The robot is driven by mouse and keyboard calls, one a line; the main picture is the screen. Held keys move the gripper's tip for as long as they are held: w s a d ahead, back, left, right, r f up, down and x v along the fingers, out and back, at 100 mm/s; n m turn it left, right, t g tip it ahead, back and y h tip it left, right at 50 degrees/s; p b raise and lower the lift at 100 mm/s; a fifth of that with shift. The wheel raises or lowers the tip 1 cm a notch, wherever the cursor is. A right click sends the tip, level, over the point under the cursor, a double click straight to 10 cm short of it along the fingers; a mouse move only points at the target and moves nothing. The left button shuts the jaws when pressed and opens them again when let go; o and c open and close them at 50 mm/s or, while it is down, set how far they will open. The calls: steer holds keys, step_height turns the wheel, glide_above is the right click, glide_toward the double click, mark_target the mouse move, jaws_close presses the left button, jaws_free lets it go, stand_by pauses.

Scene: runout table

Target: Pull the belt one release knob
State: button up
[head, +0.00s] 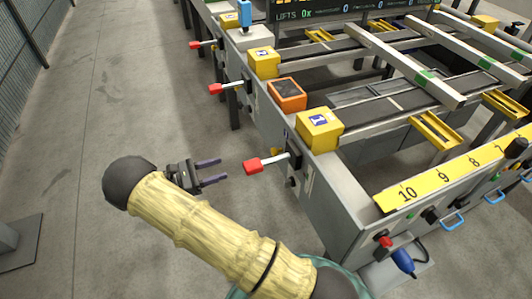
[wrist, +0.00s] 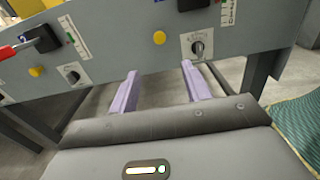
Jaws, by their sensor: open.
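The number 1 yellow box (head: 319,130) tops the near end of the grey runout table frame (head: 330,200). A lever with a red grip (head: 254,165) sticks out to the left below it. The wrist view shows a round yellow knob (wrist: 159,38) on the grey side panel and another yellow knob (wrist: 36,72) further left; I cannot tell which is the belt one release. My gripper (head: 220,171) is open and empty, left of the red grip and apart from it. In the wrist view its fingertips (wrist: 159,70) are just below the first yellow knob.
More red-grip levers (head: 217,89) stick out further along the table side. An orange-framed box (head: 287,94) sits between the yellow boxes. Dark rotary switches (wrist: 197,48) are on the panel.

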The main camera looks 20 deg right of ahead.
mark_target(272, 152)
steer(key=d+b, duration=0.2)
steer(key=d, duration=1.5)
steer(key=shift+d+b, duration=0.2)
steer(key=shift+b, duration=0.15)
steer(key=shift+c, duration=0.2)
